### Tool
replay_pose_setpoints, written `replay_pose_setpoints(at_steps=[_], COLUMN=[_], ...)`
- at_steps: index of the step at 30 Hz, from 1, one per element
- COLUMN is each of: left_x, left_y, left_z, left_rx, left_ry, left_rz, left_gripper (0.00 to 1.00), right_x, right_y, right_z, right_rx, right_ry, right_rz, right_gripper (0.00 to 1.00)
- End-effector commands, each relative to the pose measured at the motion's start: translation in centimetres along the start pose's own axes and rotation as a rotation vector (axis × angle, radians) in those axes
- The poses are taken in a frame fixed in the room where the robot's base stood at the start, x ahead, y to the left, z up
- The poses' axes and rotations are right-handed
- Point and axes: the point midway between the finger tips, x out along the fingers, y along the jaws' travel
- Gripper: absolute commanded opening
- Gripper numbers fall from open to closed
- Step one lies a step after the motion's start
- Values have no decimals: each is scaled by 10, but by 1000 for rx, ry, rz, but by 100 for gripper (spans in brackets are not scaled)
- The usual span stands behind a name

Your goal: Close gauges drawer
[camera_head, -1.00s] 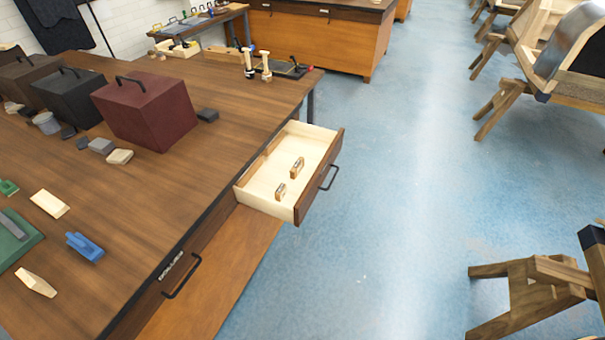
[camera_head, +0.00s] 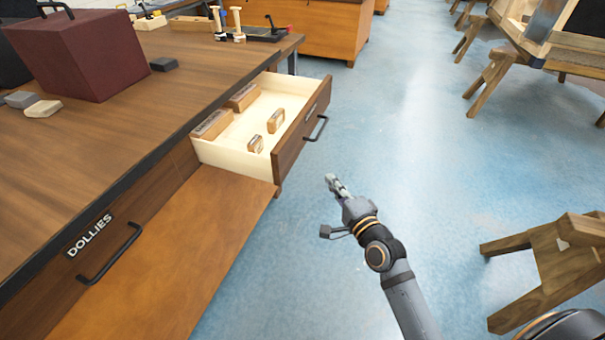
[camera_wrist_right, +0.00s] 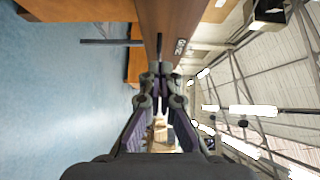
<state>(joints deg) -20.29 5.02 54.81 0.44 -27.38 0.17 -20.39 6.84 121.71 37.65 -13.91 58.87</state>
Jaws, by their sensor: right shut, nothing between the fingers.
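The open drawer (camera_head: 231,158) sticks out from under the worktop at the far end of the bench. It has a pale inside and a dark wooden front with a black bar handle (camera_head: 317,129). Its label is too small to read in the head view. My right gripper (camera_head: 333,182) is shut and empty, over the floor, in front of the drawer front and apart from it. In the right wrist view, the closed fingertips (camera_wrist_right: 161,72) point at the brown drawer front (camera_wrist_right: 172,24). My left gripper is not in view.
Small wooden blocks lie in the drawer. Nearer along the bench is a shut drawer labelled DOLLIES (camera_head: 100,250). A dark red box (camera_head: 80,52) stands on the worktop. A wooden stand (camera_head: 550,260) is at right; blue floor (camera_head: 400,130) between is clear.

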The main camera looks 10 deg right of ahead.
Motion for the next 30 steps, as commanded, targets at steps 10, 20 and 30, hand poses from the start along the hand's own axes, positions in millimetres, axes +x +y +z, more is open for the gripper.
replay_pose_setpoints(at_steps=[10,20,30], left_x=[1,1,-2], left_y=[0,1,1], left_z=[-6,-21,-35], left_rx=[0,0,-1], left_ry=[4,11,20], left_rz=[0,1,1], left_gripper=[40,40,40], right_x=[20,92,126], right_y=[-9,-9,-9], right_z=[1,1,27], right_rx=[15,14,14], right_ry=[-2,-3,-3], right_rz=[-20,-19,-15], right_gripper=[0,0,0])
